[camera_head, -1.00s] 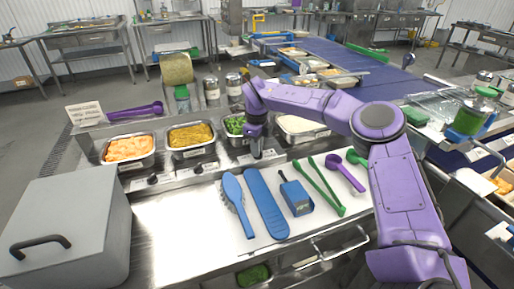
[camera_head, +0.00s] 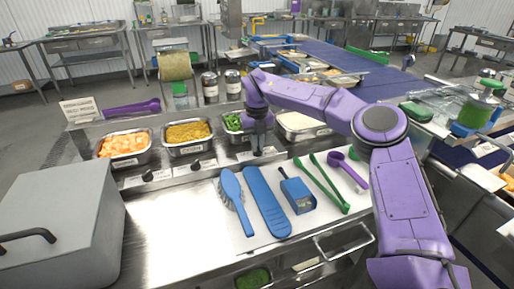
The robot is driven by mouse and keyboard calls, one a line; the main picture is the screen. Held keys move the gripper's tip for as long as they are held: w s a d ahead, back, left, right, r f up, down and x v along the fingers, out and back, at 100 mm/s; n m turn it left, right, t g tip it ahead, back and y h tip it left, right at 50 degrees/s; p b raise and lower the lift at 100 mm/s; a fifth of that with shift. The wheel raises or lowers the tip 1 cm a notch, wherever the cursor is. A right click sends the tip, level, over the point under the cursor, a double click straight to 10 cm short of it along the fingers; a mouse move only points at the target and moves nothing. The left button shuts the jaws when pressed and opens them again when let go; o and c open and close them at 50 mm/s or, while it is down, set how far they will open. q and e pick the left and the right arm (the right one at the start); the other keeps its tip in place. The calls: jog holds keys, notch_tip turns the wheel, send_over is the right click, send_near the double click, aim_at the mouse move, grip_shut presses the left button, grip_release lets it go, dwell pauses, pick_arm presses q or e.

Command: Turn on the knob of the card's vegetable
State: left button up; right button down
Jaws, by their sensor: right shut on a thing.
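My right gripper (camera_head: 258,152) points down at the front control strip and is shut on the knob below the pan of green vegetables (camera_head: 234,121). The gripper largely hides that knob. Two dark knobs stand free to its left, one below the orange vegetable pan (camera_head: 124,143) and one below the yellow pan (camera_head: 188,132): the left knob (camera_head: 147,177) and the middle knob (camera_head: 196,167). The white card (camera_head: 80,109) stands at the back left; its print is too small to read. My left gripper is out of view.
A blue brush (camera_head: 232,188), a long blue tool (camera_head: 266,198), a blue scoop (camera_head: 297,193), green tongs (camera_head: 330,184) and a purple spoon (camera_head: 352,170) lie on the counter in front. A large grey box (camera_head: 60,220) fills the front left. A pale pan (camera_head: 300,125) stands right of the gripper.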

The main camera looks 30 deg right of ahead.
jog(key=m+b, duration=0.3)
jog(key=m, duration=0.2)
jog(key=shift+d, duration=0.1)
jog(key=shift+m+b, duration=0.9)
jog(key=shift+m, duration=0.5)
jog(key=shift+d+r+m, duration=0.1)
jog(key=shift+m, duration=0.2)
jog(key=c, duration=1.2)
grip_release()
notch_tip(320, 180, up, 10)
jog(key=shift+s+r+p, duration=0.1)
jog(key=shift+r+p, duration=0.15)
jog(key=shift+p, duration=0.75)
